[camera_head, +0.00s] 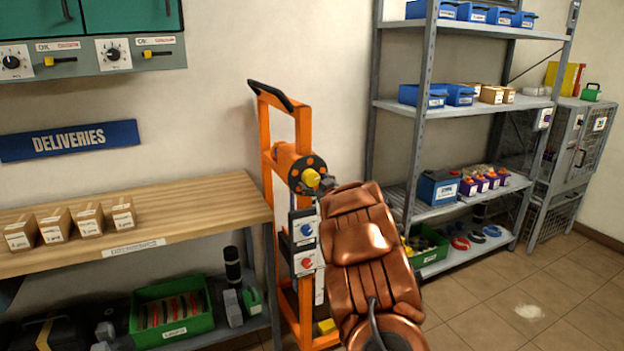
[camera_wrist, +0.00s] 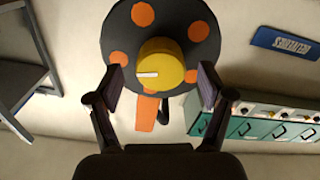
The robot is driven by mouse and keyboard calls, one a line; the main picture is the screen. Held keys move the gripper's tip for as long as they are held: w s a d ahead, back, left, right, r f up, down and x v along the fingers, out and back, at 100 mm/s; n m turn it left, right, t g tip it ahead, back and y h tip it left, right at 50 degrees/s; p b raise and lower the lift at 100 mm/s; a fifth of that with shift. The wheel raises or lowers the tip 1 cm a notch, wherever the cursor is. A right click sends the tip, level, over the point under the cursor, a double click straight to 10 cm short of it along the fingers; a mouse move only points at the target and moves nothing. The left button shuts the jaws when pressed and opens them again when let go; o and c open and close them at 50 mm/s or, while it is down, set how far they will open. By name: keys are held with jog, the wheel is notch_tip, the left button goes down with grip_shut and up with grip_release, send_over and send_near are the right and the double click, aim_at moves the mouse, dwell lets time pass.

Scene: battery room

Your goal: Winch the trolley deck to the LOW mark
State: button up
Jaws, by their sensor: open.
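The orange trolley (camera_head: 266,125) stands upright against the wall between the bench and the shelving. Near its top is a winch drum with a dark disc (camera_wrist: 120,40) bearing orange spots. A yellow knob (camera_head: 311,178) sticks out from it; in the wrist view the knob (camera_wrist: 165,62) has a white line pointing left. My gripper (camera_head: 325,183) is open in front of the knob; in the wrist view its fingers (camera_wrist: 161,88) stand either side, apart from it. White plates with a blue and a red mark (camera_head: 306,262) are on the mast. My copper arm hides the deck.
A wooden bench (camera_head: 190,231) with several cartons is at left, a green bin (camera_head: 180,335) beneath. Grey shelving (camera_head: 460,108) with blue bins stands close at right. A mesh cabinet (camera_head: 570,150) is farther right. Tiled floor (camera_head: 500,285) is open at lower right.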

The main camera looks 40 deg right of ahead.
jog(key=shift+x, duration=1.35)
jog(key=c, duration=1.2)
